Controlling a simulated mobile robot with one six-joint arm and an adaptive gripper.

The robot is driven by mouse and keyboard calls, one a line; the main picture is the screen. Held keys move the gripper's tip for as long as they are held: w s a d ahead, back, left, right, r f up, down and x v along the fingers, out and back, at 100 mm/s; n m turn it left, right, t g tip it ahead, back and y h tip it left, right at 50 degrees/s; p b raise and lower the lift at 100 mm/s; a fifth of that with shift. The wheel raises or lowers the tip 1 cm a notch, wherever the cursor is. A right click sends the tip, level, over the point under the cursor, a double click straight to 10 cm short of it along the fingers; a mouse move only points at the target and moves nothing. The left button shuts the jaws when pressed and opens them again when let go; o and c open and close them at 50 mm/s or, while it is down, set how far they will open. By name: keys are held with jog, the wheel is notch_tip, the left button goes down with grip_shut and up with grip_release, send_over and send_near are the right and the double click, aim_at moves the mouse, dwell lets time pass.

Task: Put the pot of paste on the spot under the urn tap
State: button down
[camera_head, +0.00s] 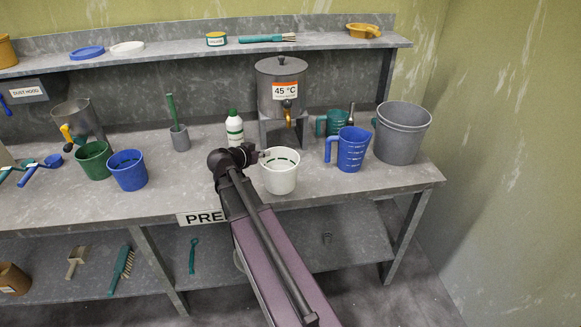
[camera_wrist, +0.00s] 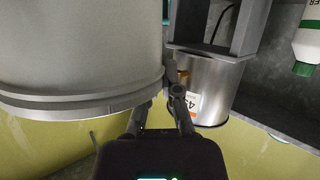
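A white bucket (camera_head: 280,178) stands on the worktop in front of the tap and partly hides the spot there. My gripper (camera_head: 259,155) is at the bucket's left rim. In the wrist view my fingers (camera_wrist: 164,108) are at the bucket's rim (camera_wrist: 80,106); whether they clamp it is unclear.
A blue jug (camera_head: 350,150), a green jug (camera_head: 333,124) and a big grey bucket (camera_head: 402,138) crowd the right. A white bottle (camera_head: 234,128) stands left of the urn. Blue (camera_head: 128,171) and green (camera_head: 93,160) buckets stand left.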

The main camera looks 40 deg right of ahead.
dwell(0.4)
jog(key=w+d+f+b, duration=0.1)
jog(key=w+d, duration=0.8)
jog(key=d, duration=0.2)
jog(key=shift+d+f, duration=0.2)
jog(key=shift+d, duration=0.1)
jog(key=f+b, duration=0.2)
jog(key=d+f+b, duration=0.1)
jog(key=b, duration=0.1)
jog(key=shift+w+f, duration=0.35)
jog(key=shift+w, duration=0.05)
dwell(0.5)
jog(key=c, duration=0.8)
grip_release()
jog(key=shift+r, duration=0.1)
